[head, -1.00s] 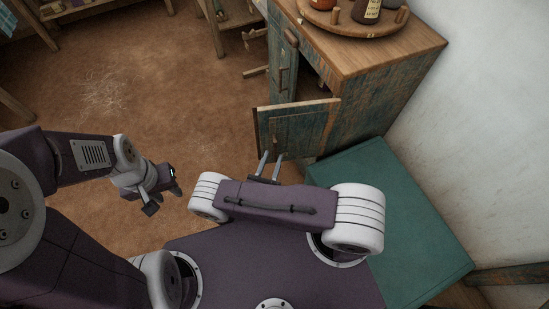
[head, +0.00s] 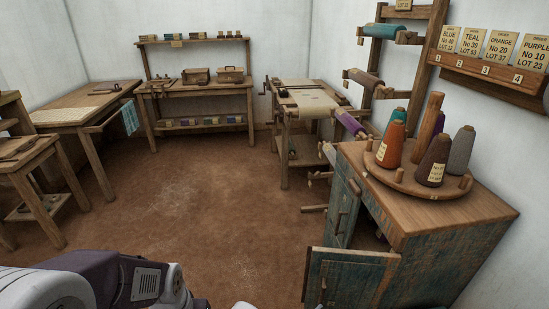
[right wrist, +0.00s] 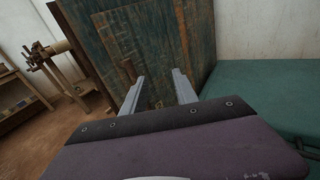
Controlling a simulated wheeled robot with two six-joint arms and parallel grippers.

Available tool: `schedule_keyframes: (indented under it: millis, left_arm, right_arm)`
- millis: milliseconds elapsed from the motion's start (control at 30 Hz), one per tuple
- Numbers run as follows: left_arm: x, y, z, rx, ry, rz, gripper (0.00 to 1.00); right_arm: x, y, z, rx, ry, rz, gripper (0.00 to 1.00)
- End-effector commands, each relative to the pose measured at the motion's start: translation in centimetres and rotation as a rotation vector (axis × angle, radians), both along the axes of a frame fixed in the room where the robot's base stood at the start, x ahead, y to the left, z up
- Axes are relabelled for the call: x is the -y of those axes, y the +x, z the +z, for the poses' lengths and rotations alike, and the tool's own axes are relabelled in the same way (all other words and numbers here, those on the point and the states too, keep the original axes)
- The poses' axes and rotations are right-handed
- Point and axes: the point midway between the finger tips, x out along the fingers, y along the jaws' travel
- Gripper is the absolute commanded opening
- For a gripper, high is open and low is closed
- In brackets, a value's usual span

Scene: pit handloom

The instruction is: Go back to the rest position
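My right gripper (right wrist: 158,78) shows in the right wrist view. Its two fingers stand apart with nothing between them, in front of a weathered blue-green wooden panel. I cannot tell whether they touch it. In the head view my left arm (head: 145,284) shows at the bottom left edge; its gripper is out of the picture. The right gripper is not clearly seen in the head view.
A weathered cabinet (head: 450,250) stands at right, its lower door (head: 350,280) open. A round wooden tray (head: 405,183) with several yarn cones is on top. A teal surface (right wrist: 265,95) lies right of my right gripper. The brown floor (head: 190,205) ahead is clear.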

Motion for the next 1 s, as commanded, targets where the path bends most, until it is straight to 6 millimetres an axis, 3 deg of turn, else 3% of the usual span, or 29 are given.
schedule_keyframes:
  millis: [100, 200, 300, 400, 600, 767, 833, 1000]
  left_arm:
    - [0.0, 0.0, 0.0, 0.000, 0.000, 0.000, 0.36]
    - [0.0, 0.0, 0.0, 0.000, 0.000, 0.000, 0.36]
    - [0.0, 0.0, 0.0, 0.000, 0.000, 0.000, 0.36]
    - [0.0, 0.0, 0.0, 0.000, 0.000, 0.000, 0.36]
    - [0.0, 0.0, 0.0, 0.000, 0.000, 0.000, 0.36]
    - [0.0, 0.0, 0.0, 0.000, 0.000, 0.000, 0.36]
    - [0.0, -0.1, 3.1, -0.002, 0.000, 0.000, 0.36]
    - [0.0, 0.0, 8.6, 0.001, 0.000, 0.000, 0.36]
  right_arm:
    - [4.6, -2.9, 3.5, 0.001, 0.216, -0.423, 0.35]
    - [6.6, -7.0, 5.3, 0.028, 0.459, -0.780, 0.35]
    - [6.1, -10.2, 6.7, 0.102, 0.742, -1.094, 0.35]
    - [4.6, -11.5, 8.0, 0.210, 1.010, -1.321, 0.35]
    - [2.4, -10.4, 10.8, 0.482, 1.444, -1.576, 0.35]
    - [2.4, -8.3, 13.7, 0.741, 1.733, -1.667, 0.35]
    - [2.3, -8.0, 17.1, 0.772, 1.765, -1.676, 0.35]
    - [2.3, -8.1, 22.5, 0.765, 1.759, -1.673, 0.35]
